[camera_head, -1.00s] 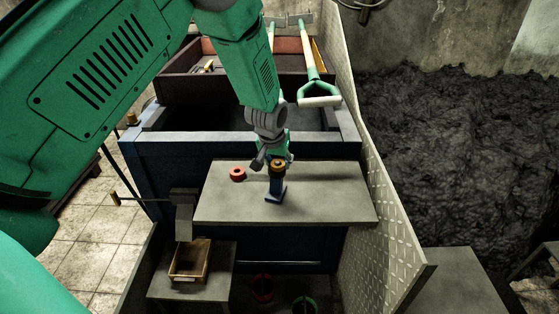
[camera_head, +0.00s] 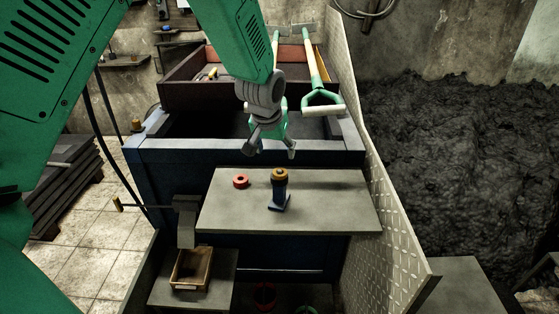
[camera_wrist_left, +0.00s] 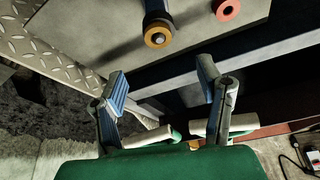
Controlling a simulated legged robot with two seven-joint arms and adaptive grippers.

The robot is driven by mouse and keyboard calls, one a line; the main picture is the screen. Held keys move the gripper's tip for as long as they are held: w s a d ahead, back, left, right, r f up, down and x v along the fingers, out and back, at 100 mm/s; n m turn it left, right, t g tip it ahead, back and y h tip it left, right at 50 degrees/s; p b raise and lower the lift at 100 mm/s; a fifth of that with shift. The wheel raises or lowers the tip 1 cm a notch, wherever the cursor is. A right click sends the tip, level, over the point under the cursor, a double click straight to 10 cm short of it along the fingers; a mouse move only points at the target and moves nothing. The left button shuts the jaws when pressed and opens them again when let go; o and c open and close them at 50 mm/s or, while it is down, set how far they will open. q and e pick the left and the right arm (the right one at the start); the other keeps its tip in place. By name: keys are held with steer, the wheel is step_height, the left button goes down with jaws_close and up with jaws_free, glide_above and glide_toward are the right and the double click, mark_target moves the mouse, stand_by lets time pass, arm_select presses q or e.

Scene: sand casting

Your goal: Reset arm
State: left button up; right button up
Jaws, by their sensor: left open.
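My left gripper (camera_head: 270,147) is open and empty in the head view. It hangs above the rear edge of the grey table (camera_head: 230,216). A blue tool with an orange-yellow ring on top (camera_head: 279,190) stands upright on the table, apart from the gripper. A red ring (camera_head: 241,181) lies to its left. In the left wrist view the two fingers (camera_wrist_left: 165,95) are spread, with nothing between them. The blue tool (camera_wrist_left: 158,32) and the red ring (camera_wrist_left: 228,10) show beyond the fingers. My right gripper is not in view.
A green-handled shovel (camera_head: 320,75) leans over the dark bin behind the table. A tread-plate wall (camera_head: 385,220) bounds the table's right side, with black sand (camera_head: 450,140) beyond. A wooden box (camera_head: 191,269) sits on a lower shelf at front left.

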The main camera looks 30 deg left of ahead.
arm_select(q)
steer(key=shift+v, duration=0.85)
steer(key=shift+a, duration=0.1)
steer(key=s+d+f+m+g+b, duration=0.1)
steer(key=s+d+f+b, duration=0.15)
steer(key=s+f, duration=0.7)
steer(key=s+d+f+m+g+b, duration=0.1)
steer(key=s+f+b, duration=0.35)
steer(key=f, duration=0.75)
steer(key=s+d+f+m+g+b, duration=0.1)
steer(key=s+d+f+b, duration=0.1)
steer(key=s+f, duration=0.8)
steer(key=s+d+f+b, duration=0.1)
steer(key=s+f, duration=0.2)
steer(key=s, duration=0.2)
steer(key=s+d+f+h+b, duration=0.1)
steer(key=s+f, duration=0.2)
steer(key=s, duration=0.3)
steer(key=shift+f+m+g+b, duration=0.25)
steer(key=shift+m+g+b, duration=0.05)
steer(key=shift+m+g, duration=0.1)
